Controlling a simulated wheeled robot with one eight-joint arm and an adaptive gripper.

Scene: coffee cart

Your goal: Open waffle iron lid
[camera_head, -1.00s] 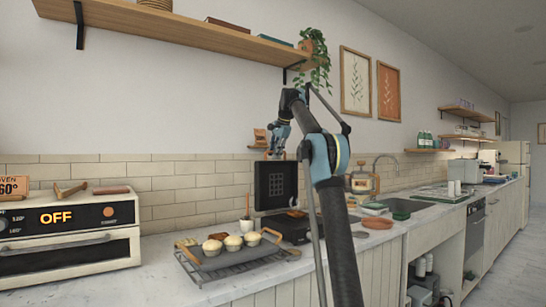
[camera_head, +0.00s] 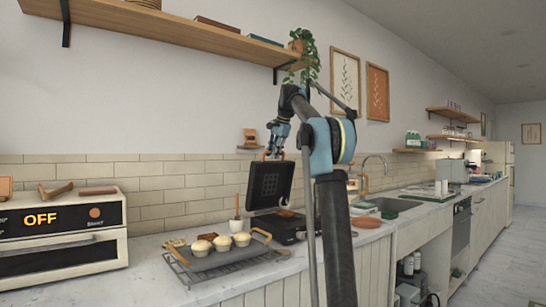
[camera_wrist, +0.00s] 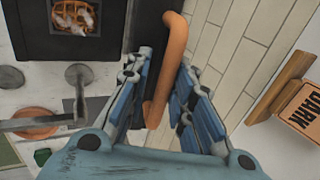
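The black waffle iron (camera_head: 285,228) stands on the counter with its lid (camera_head: 270,185) raised, leaning back toward the tiled wall, its gridded inner face showing. Its base with a browned waffle on the plate (camera_wrist: 75,18) is at the top left of the wrist view. My gripper (camera_head: 275,152) is at the top edge of the lid. In the wrist view my gripper (camera_wrist: 160,95) is open, with its blue fingers on either side of the lid's orange-brown handle (camera_wrist: 172,62). Gaps show beside the handle; I cannot tell whether a finger touches it.
A tray with muffins (camera_head: 215,260) sits left of the iron, with a white cup (camera_head: 236,226) behind it. The oven (camera_head: 60,240) is at far left. A wooden sign (camera_wrist: 290,110) is near the gripper's right side. The tiled wall (camera_head: 180,195) is close behind.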

